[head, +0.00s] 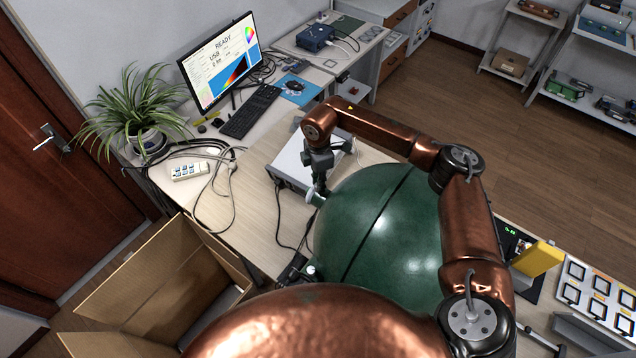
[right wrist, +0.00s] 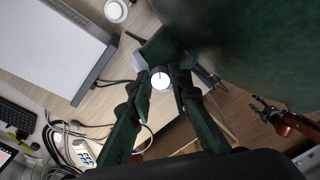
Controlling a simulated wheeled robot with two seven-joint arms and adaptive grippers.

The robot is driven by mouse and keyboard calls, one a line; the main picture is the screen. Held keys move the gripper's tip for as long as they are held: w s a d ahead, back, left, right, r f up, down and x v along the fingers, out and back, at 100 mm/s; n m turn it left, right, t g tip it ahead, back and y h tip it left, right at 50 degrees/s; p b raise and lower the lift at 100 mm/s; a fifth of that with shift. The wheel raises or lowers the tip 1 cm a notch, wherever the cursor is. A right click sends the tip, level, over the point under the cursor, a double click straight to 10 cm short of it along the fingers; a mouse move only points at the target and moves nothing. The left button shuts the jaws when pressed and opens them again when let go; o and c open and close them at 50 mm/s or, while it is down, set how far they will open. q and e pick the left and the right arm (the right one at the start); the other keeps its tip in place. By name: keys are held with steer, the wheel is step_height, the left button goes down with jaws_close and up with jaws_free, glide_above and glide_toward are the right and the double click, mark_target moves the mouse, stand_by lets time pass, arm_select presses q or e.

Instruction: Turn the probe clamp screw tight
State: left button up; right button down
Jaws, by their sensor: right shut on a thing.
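My right gripper (head: 319,188) points down at the sphere's upper left side. In the right wrist view my right gripper (right wrist: 166,88) is shut on a small pale round-topped screw (right wrist: 160,79) with a dark mark on top. The fingers sit on both sides of it. The clamp around the screw is mostly hidden. A copper arm with a dark gripper, apparently my left gripper (right wrist: 262,109), shows small at the right there; its opening is unclear.
A silver instrument box (head: 292,165) stands close left of the sphere. Black cables (head: 279,215) run down the bench beside it. A monitor (head: 220,62), keyboard (head: 250,110) and plant (head: 140,110) are farther left. An open carton (head: 165,285) stands at the lower left.

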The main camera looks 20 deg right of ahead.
steer(key=shift+m, duration=0.9)
steer(key=c, duration=1.8)
jaws_free()
steer(key=shift+o, duration=0.2)
step_height(320, 180, up, 12)
